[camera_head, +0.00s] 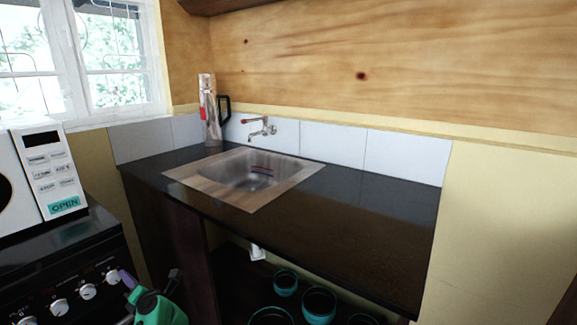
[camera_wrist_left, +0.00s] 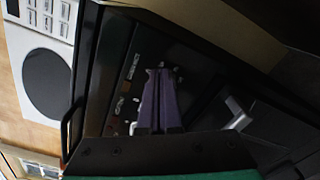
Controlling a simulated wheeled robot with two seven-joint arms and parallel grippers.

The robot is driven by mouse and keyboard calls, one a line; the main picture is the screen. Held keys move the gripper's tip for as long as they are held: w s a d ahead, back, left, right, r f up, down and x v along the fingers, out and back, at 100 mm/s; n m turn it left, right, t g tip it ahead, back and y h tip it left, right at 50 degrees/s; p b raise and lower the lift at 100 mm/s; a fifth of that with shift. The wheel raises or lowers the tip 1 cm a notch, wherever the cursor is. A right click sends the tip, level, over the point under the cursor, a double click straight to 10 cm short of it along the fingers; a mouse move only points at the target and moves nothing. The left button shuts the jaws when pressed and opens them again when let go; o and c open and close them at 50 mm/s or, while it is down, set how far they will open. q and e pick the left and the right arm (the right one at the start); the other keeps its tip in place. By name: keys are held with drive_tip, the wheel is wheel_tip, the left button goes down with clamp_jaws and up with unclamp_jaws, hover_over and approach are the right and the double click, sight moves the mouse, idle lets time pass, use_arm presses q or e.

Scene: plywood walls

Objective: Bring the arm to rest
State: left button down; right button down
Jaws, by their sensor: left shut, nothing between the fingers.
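My left gripper (camera_head: 127,279) is low at the left of the head view, in front of the stove, with my green wrist behind it. In the left wrist view its purple fingers (camera_wrist_left: 160,76) lie together, shut and empty. They point toward the dark stove front, and no object touches them that I can see. My right gripper is not in view.
A stove (camera_head: 75,257) with white knobs carries a white microwave (camera_head: 48,170) at the left. A dark counter (camera_head: 330,215) holds a metal sink (camera_head: 250,172) and a tall flask (camera_head: 209,115). Several teal-rimmed pots (camera_head: 319,303) sit below the counter.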

use_arm(q)
drive_tip(key=s+d+f+m+t+h+p, duration=0.35)
drive_tip(key=d+f+m, duration=0.3)
drive_tip(key=m, duration=0.25)
drive_tip(key=s+d+f+m+t+h+p, duration=0.2)
drive_tip(key=d+f+m+h, duration=0.35)
drive_tip(key=f+m, duration=0.25)
drive_tip(key=s+d+f+m+g+h+p, duration=0.1)
drive_tip(key=s+d+f+m+g+h, duration=0.4)
drive_tip(key=s+f+m, duration=0.6)
drive_tip(key=s+f+m+g+p, duration=0.1)
drive_tip(key=s+f+m+g, duration=0.2)
drive_tip(key=s, duration=0.7)
drive_tip(key=s+f+m+g+p, duration=0.1)
drive_tip(key=s+f+m+g, duration=0.2)
drive_tip(key=s+f, duration=0.3)
drive_tip(key=s+f+m+g+h+p, duration=0.1)
drive_tip(key=s+f+m+g, duration=0.2)
drive_tip(key=s, duration=1.3)
drive_tip(key=shift+s+d+f+m, duration=0.25)
drive_tip(key=shift+f+m, duration=0.05)
drive_tip(key=shift+f, duration=0.35)
drive_tip(key=shift+g, duration=0.25)
